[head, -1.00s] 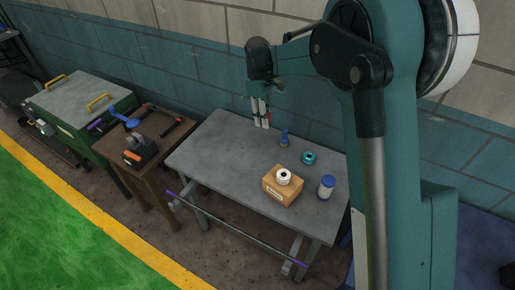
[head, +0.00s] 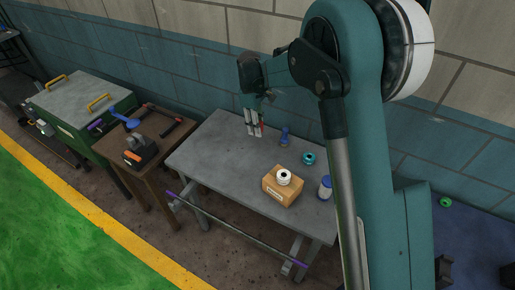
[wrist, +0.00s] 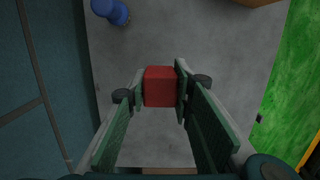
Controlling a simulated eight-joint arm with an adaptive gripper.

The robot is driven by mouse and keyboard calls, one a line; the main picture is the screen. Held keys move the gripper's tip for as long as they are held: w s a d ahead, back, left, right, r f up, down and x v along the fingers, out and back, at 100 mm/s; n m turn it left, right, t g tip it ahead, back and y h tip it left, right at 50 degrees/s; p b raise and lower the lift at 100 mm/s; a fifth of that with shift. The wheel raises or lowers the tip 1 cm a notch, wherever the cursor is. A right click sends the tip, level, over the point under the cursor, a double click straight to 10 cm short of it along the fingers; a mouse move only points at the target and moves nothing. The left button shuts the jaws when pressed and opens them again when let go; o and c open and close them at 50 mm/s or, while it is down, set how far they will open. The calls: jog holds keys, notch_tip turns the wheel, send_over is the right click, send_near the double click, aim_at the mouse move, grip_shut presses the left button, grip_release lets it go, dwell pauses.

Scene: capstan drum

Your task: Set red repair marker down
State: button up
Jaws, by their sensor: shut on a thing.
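The red repair marker (wrist: 160,86) shows in the wrist view as a red block between my fingertips. My gripper (wrist: 160,92) is shut on it, with a finger pad on each side. In the head view my gripper (head: 254,130) points down over the back edge of the grey table (head: 210,160). The marker is mostly hidden there by the fingers. I cannot tell whether its underside touches the tabletop.
A blue object (head: 284,136) stands right of my gripper. A teal ring (head: 308,158), a cardboard box (head: 283,190) with a white roll (head: 284,177), and a blue-capped jar (head: 325,188) stand farther right. The table's left part is clear.

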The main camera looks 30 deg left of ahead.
send_over(258, 148)
jog(key=shift+a+f+b, duration=0.15)
jog(key=shift+f+b, duration=0.25)
jog(key=shift+f, duration=2.7)
jog(key=shift+f, duration=0.1)
jog(key=shift+f, duration=1.8)
jog(key=shift+f+b, duration=0.1)
jog(key=shift+b, duration=0.25)
jog(key=o, duration=0.9)
jog(key=r, duration=0.4)
jog(key=a+r+p, duration=0.1)
jog(key=r, duration=0.7)
jog(key=shift+a+r+p, duration=0.1)
jog(key=shift+a+p, duration=0.1)
jog(key=shift+p, duration=0.2)
